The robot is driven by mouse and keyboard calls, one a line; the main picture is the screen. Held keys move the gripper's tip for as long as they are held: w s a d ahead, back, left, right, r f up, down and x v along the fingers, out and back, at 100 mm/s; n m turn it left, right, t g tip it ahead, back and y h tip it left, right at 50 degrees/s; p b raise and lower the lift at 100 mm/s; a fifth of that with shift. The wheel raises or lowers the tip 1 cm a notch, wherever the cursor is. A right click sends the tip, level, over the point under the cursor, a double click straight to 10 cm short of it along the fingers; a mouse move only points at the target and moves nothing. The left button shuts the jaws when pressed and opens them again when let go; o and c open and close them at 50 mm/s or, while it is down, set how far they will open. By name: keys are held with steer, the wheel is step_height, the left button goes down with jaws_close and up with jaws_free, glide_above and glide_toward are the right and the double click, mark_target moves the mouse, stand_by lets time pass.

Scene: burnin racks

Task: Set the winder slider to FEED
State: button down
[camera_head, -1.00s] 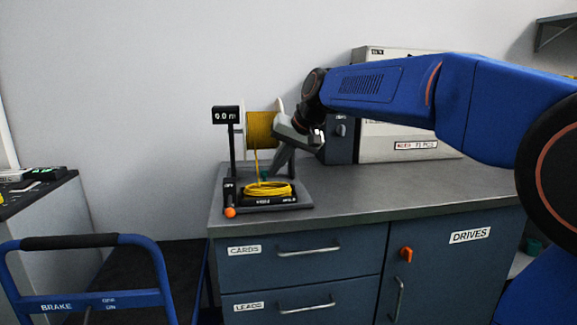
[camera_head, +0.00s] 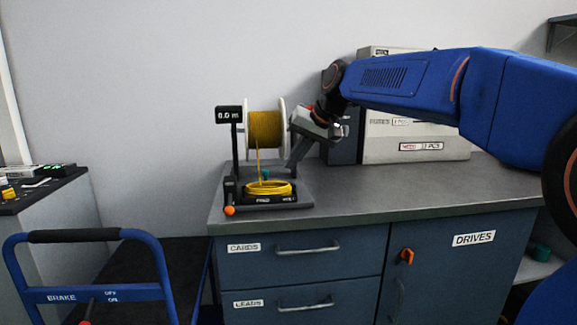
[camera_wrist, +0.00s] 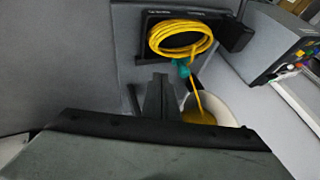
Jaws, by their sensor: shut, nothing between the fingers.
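The winder (camera_head: 302,192) stands on the bench's left end, with a white-flanged spool of yellow cable (camera_head: 265,130), a small display reading 0.0 m (camera_head: 229,115) and a coil of yellow cable (camera_head: 268,189) in its front tray. An orange knob (camera_head: 229,211) sits at its front left corner, probably the slider; its lettering is too small to read. In the wrist view the coil (camera_wrist: 180,38) shows at the top, beside a teal part (camera_wrist: 181,68). My gripper (camera_head: 291,170) is shut and empty, pointing down just right of the spool. Its fingers (camera_wrist: 158,90) also show in the wrist view.
A dark box and a large light cabinet (camera_head: 415,140) stand behind my arm. The bench top (camera_head: 400,195) is clear to the right. Below are drawers (camera_head: 300,262) and a DRIVES door. A blue cart handle (camera_head: 90,240) stands at the lower left.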

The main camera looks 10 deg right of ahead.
steer(key=v, duration=0.8)
steer(key=s+d+f+h, duration=0.1)
steer(key=s+d+f, duration=0.3)
steer(key=s+f, duration=0.6)
steer(key=s+d+f+h, duration=0.2)
steer(key=s+d+f, duration=0.3)
steer(key=s+f, duration=0.6)
steer(key=s+d+f+h, duration=0.1)
steer(key=s+d+f, duration=0.4)
steer(key=s+f, duration=0.6)
steer(key=shift+s+n+g+h, duration=0.3)
steer(key=shift+s+h, duration=0.1)
steer(key=shift+s, duration=0.5)
steer(key=shift+d, duration=0.15)
